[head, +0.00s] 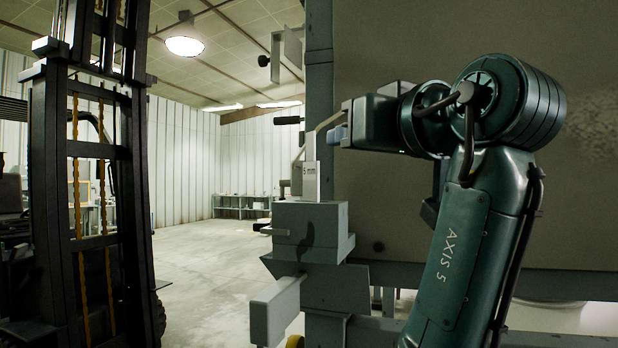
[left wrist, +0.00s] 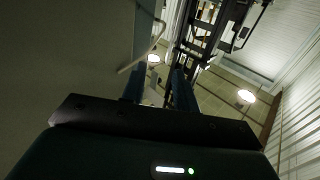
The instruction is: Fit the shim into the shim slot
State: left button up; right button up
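The shim is a pale grey plate (head: 311,182) marked "5 mm". It stands upright at the top of a grey block (head: 322,212). How deep it sits in the slot is hidden. One gripper (head: 337,136) with blue fingertips shows in the head view, just above and right of the shim, apart from its plate. Its arm comes in from the right, but the wrist view matches it as my left. In the left wrist view my left gripper's two blue fingers (left wrist: 160,88) are apart, with no clear object gripped. My right gripper is not in view.
A thin bent rod (head: 322,127) runs close to the fingertips; the rod also shows in the left wrist view (left wrist: 146,52). A large grey panel (head: 460,220) stands behind the arm. A grey bracket (head: 275,312) juts out below the block. A forklift mast (head: 95,180) stands left; open floor lies between.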

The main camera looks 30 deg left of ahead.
aim_at(307, 141)
pick_arm(q)
jog(key=shift+n+g, duration=0.3)
jog(key=shift+n, duration=0.1)
jog(key=a, duration=0.2)
jog(key=w+a+r+p, duration=0.1)
jog(key=a, duration=0.1)
jog(key=w+a+p, duration=0.1)
jog(key=a, duration=0.1)
jog(key=shift+w+r, duration=0.1)
jog(key=shift+r, duration=0.1)
jog(key=shift+w+a+p, duration=0.25)
jog(key=shift+a+p, duration=0.05)
jog(key=shift+a, duration=0.2)
jog(key=p+x, duration=0.1)
jog(key=x, duration=0.2)
jog(key=shift+w+a+f+p, duration=0.15)
jog(key=shift+a+f+p, duration=0.05)
jog(key=shift+a+p, duration=0.15)
jog(key=shift+w+a, duration=0.2)
jog(key=shift+a, duration=0.1)
jog(key=shift+f, duration=0.1)
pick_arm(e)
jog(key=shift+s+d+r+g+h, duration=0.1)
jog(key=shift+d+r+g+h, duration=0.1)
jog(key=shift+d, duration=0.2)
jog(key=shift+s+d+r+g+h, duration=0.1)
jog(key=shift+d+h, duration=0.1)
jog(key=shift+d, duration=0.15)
pick_arm(q)
jog(key=shift+c, duration=0.5)
